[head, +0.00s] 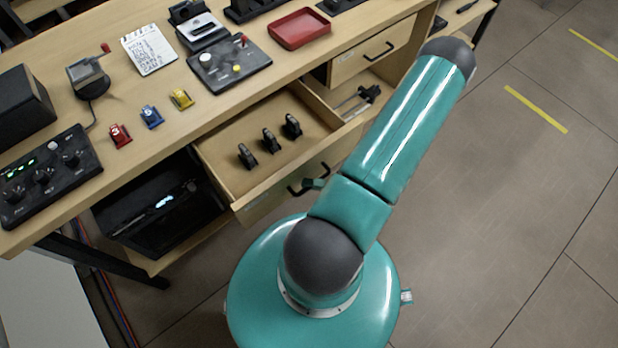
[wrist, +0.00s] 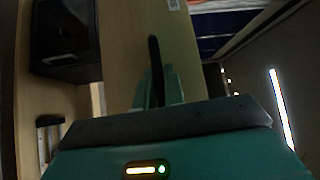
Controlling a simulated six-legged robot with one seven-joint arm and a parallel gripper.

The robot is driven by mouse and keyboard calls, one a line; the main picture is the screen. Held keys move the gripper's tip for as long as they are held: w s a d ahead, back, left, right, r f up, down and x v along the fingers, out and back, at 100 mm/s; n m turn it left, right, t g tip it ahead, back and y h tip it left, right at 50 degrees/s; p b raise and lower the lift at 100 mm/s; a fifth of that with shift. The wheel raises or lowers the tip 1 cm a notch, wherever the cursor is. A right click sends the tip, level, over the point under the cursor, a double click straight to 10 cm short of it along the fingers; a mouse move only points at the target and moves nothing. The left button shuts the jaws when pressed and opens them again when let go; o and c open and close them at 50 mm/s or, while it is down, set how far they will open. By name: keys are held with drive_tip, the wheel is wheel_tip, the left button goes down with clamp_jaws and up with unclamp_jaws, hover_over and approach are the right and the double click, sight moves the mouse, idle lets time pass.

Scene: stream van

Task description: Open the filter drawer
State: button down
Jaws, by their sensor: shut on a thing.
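A wooden drawer (head: 222,160) under the bench is pulled well out, with three small black clip-like pieces (head: 269,140) in it. Its black handle (head: 309,184) is on the front panel and also shows in the wrist view (wrist: 154,58). My gripper (wrist: 158,82) is shut on this handle, one teal finger on each side of the bar. In the head view only a small teal part of my gripper (head: 315,184) shows at the handle; my arm hides the rest. A white label (wrist: 175,5) sits on the panel, too small to read.
A shut drawer (head: 345,66) with a black handle is at the upper right. A black box (head: 150,215) stands beneath the bench to the left. The bench top holds a red tray (head: 300,27) and a control panel (head: 45,175). The floor at right is clear.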

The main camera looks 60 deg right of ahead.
drive_tip(key=c, duration=1.5)
unclamp_jaws()
drive_tip(key=shift+d, duration=0.1)
drive_tip(key=v, duration=1.3)
drive_tip(key=shift+s+d, duration=0.15)
drive_tip(key=shift+s, duration=0.2)
